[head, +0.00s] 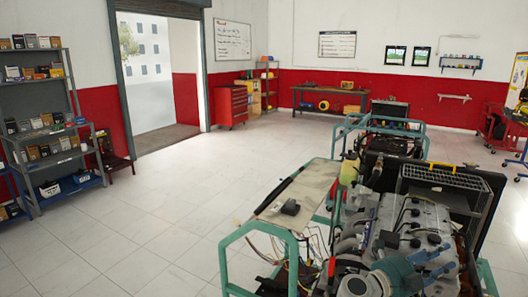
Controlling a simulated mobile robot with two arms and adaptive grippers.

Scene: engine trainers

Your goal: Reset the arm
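My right gripper (432,262) seems to show at the bottom right, in front of the engine trainer. It blends with the engine parts behind it, and I cannot tell whether its fingers are open or shut. No held object can be made out. My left gripper is not in view. The near engine trainer (408,218) has a grey engine in a teal tube frame, with a tilted panel on its left side bearing a small dark box (290,207).
A second engine trainer (385,125) stands behind the near one. A shelf with boxes (45,150) stands at the left. A red tool cabinet (232,106) and a workbench (330,92) stand at the back. The tiled floor (165,215) at left and centre is clear.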

